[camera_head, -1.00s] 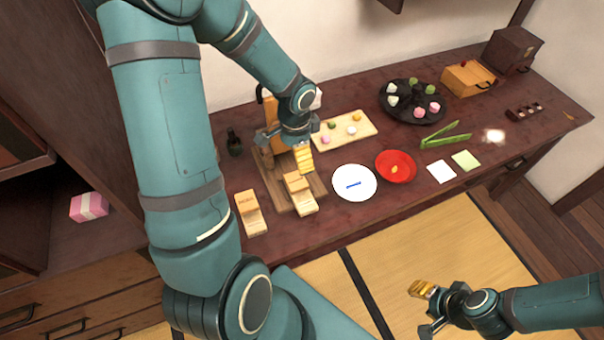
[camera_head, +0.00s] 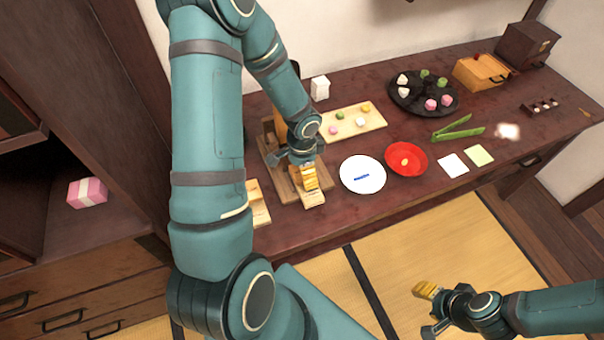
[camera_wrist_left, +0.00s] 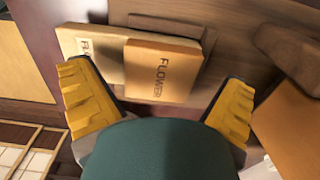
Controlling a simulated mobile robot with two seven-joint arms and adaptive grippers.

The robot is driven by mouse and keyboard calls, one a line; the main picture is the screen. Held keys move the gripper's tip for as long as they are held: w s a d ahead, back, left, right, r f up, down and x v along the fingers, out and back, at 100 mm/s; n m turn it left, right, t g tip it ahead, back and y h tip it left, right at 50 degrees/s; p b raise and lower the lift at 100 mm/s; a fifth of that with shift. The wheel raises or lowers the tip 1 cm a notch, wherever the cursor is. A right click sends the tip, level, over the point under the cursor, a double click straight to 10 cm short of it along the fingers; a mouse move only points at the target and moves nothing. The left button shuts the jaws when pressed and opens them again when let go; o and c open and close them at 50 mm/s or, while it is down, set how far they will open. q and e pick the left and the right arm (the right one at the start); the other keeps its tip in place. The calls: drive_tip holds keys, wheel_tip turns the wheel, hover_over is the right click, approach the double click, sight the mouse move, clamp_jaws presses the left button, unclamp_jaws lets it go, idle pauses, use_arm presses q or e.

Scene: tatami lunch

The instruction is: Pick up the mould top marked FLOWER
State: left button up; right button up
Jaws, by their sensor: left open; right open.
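In the left wrist view my left gripper (camera_wrist_left: 160,88) is open, with one yellow finger on each side of the FLOWER block and gaps on both sides. My right gripper (camera_head: 428,309) is open and empty over the tatami at lower right.
Another pale mould (camera_head: 258,207) is partly behind my left arm. A white plate (camera_head: 373,186), a red bowl (camera_head: 420,168) and a board of sweets (camera_head: 376,123) are to the right. A dark round tray (camera_head: 441,110) and green tongs (camera_head: 459,133) lie farther right.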

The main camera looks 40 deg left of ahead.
use_arm(q)
drive_tip(key=c, duration=1.1)
